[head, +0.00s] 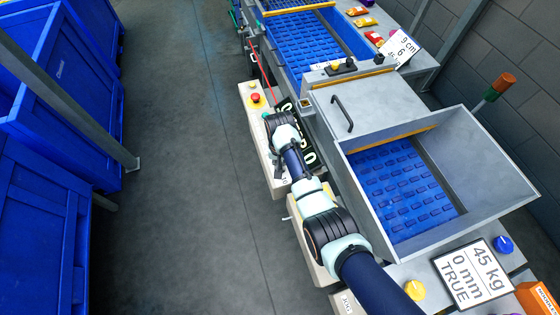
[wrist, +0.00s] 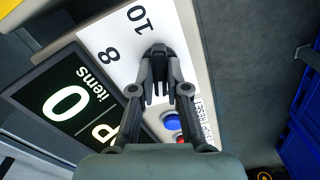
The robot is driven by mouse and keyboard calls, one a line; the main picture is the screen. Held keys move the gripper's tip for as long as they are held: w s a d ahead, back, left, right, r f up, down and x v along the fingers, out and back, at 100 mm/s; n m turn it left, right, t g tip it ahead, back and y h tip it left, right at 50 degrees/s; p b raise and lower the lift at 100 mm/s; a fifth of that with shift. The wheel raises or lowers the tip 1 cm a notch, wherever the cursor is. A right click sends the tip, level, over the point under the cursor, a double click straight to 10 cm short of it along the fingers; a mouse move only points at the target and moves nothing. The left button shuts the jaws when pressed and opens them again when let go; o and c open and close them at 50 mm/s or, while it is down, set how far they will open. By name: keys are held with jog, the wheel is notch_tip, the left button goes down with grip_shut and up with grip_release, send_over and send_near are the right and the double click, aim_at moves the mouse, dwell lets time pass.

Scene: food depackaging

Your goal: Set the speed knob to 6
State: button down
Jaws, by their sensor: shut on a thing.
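The white dial plate (wrist: 100,52) shows the printed numbers 8 and 10 in the wrist view; no 6 can be seen. My gripper (wrist: 159,60) is over the plate with its dark fingers closed together on the speed knob. The fingers cover the knob, so its pointer and setting cannot be read. In the head view my gripper (head: 278,122) is low over the pale control box (head: 249,92) beside the machine, and its fingertips and the dial are hidden by the arm.
A black display (wrist: 50,100) beside the dial reads 0 items. A blue button (wrist: 171,122) and a red button (wrist: 180,138) sit close to my fingers. A red emergency button (head: 255,98) is farther along the box. Blue bins (head: 62,75) stand left across open floor.

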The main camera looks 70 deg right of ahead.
jog(key=m+p, duration=0.2)
jog(key=m, duration=0.2)
jog(key=shift+r+m, duration=0.15)
jog(key=shift+m, duration=0.15)
jog(key=shift+m+p, duration=0.35)
jog(key=shift+m, duration=1.45)
jog(key=c, duration=1.2)
grip_release()
jog(key=shift+o, duration=0.2)
notch_tip(320, 180, up, 12)
jog(key=shift+w, duration=0.1)
